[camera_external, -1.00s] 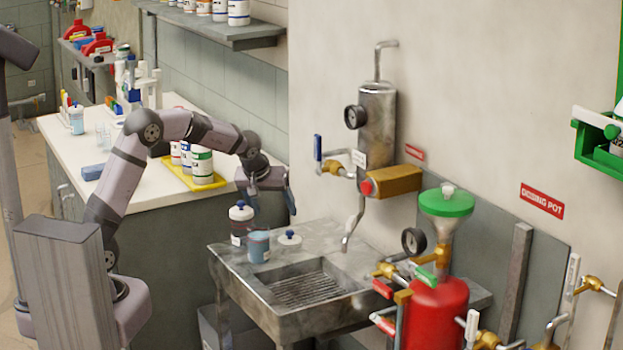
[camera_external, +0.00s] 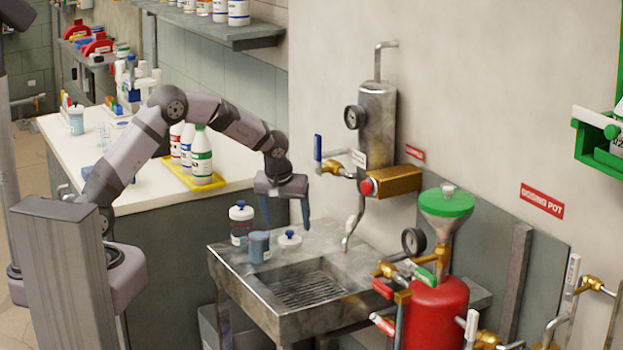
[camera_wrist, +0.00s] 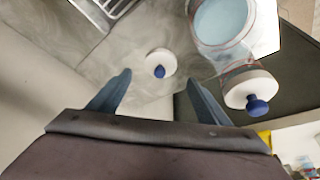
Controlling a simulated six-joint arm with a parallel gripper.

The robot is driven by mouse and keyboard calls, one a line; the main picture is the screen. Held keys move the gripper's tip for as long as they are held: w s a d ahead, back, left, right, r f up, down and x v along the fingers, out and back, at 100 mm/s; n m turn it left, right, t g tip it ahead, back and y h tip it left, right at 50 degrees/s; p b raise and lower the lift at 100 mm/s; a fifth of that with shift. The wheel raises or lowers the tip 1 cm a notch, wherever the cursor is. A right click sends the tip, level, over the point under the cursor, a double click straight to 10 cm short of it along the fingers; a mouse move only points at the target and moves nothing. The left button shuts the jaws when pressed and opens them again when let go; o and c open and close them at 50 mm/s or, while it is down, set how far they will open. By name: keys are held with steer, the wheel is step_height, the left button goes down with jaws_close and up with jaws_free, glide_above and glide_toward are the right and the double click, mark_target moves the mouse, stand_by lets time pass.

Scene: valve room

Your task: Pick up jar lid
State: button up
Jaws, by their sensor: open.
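In the wrist view the lid (camera_wrist: 160,64) sits just beyond and between my fingertips. My gripper (camera_external: 288,228) is open and empty, pointing down above the lid; its two blue fingers also show in the wrist view (camera_wrist: 158,80). The open jar (camera_wrist: 221,20) is at the upper right of the wrist view.
A second jar with a white lid and blue knob (camera_external: 241,222) stands behind the open jar; it is close to my right-hand finger in the wrist view (camera_wrist: 248,90). The sink basin (camera_external: 305,288) is in front. A tap pipe (camera_external: 352,222) hangs at the right.

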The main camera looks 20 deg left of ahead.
mark_target(290, 231)
steer(key=shift+p+x, duration=1.2)
steer(key=shift+x, duration=1.45)
steer(key=shift+w, duration=0.1)
steer(key=shift+c, duration=0.4)
steer(key=c, duration=1)
